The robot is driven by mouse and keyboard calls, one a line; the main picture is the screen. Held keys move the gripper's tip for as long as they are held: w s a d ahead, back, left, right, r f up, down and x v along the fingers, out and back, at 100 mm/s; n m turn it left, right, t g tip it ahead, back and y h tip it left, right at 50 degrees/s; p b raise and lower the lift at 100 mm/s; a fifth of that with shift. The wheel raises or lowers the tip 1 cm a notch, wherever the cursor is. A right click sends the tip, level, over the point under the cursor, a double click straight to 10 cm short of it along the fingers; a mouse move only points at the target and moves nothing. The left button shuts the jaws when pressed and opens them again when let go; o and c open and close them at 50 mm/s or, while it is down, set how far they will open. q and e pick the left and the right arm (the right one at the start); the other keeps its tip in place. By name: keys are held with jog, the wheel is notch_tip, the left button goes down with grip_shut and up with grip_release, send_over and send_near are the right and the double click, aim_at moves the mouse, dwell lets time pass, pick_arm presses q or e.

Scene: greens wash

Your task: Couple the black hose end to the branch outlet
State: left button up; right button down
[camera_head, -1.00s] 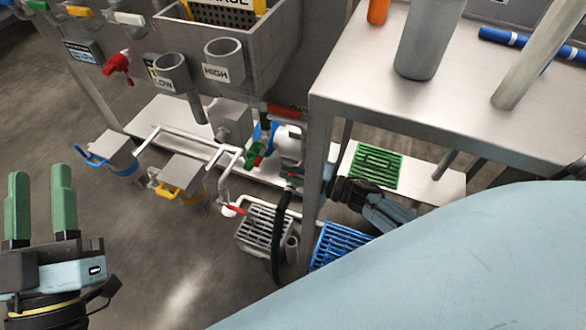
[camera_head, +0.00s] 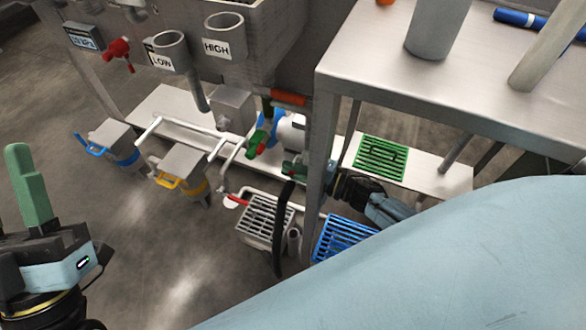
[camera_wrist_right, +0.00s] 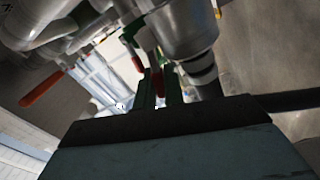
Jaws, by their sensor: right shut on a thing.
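The black hose (camera_head: 281,235) hangs in a curve beside the grey grate, its upper end at my right gripper (camera_head: 293,170). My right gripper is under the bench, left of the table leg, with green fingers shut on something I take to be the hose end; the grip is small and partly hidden. In the right wrist view its green fingers (camera_wrist_right: 160,88) are close together below a steel cylinder (camera_wrist_right: 188,30). A dark hose-like length (camera_wrist_right: 290,100) runs off to the right there. I cannot tell which fitting is the branch outlet. My left gripper (camera_head: 28,160) is empty at the left; its fingers overlap.
A green valve handle (camera_head: 257,141) and a white cylinder (camera_head: 292,133) are close to my right gripper. The steel table (camera_head: 390,65) stands to the right, its leg (camera_head: 318,205) beside my forearm. Grey (camera_head: 263,224) and blue (camera_head: 342,240) grates lie low. Open floor is at left.

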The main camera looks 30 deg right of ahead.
jog(key=shift+d, duration=0.15)
jog(key=c, duration=1.5)
grip_release()
jog(key=shift+f, duration=0.1)
